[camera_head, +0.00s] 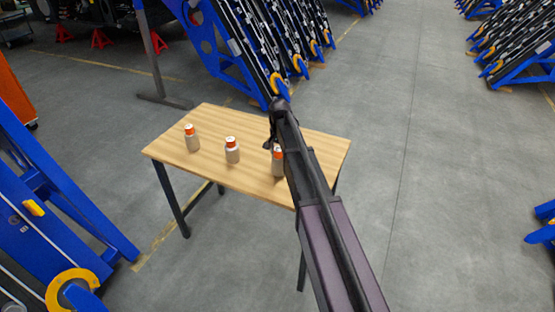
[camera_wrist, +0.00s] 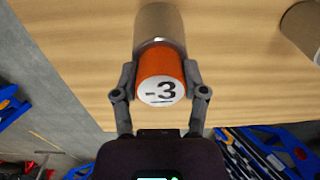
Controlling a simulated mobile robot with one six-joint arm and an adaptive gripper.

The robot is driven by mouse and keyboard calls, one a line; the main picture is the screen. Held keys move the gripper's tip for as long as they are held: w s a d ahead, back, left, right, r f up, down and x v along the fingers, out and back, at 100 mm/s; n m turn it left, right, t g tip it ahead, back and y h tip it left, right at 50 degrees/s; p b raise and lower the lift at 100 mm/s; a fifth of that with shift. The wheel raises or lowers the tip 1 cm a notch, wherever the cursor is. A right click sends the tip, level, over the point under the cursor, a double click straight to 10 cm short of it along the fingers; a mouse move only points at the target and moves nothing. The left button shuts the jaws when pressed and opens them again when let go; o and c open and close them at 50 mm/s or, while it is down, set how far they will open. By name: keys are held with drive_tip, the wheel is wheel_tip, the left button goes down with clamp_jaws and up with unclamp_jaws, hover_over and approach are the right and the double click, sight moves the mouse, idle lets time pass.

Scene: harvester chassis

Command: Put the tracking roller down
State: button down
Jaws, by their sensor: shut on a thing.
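A tracking roller (camera_wrist: 161,72) with a beige body, an orange band and a white end marked "-3" is between the two fingers of my gripper (camera_wrist: 160,80). My gripper is shut on its orange end. In the head view the same roller (camera_head: 278,164) is upright by the right front part of the wooden table (camera_head: 315,144), partly hidden by my arm. I cannot tell whether its base touches the tabletop. Two similar rollers stand on the table to its left, one near the middle (camera_head: 232,151) and one farther left (camera_head: 192,138).
The tabletop is bare around the rollers, with free wood at the back. Blue racks with dark bars (camera_head: 275,45) stand behind the table. A blue frame (camera_head: 45,205) is at the left. The grey floor (camera_head: 430,180) is open to the right.

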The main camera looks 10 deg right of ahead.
drive_tip(key=shift+f+b, duration=0.75)
drive_tip(key=shift+f, duration=0.4)
drive_tip(key=shift+c, duration=0.6)
unclamp_jaws()
drive_tip(key=shift+r, duration=0.15)
wheel_tip(320, 180, up, 12)
drive_tip(key=p, duration=1.2)
drive_tip(key=shift+s, duration=0.1)
drive_tip(key=s+n, duration=0.7)
drive_tip(key=s, duration=2.2)
drive_tip(key=shift+a, duration=0.25)
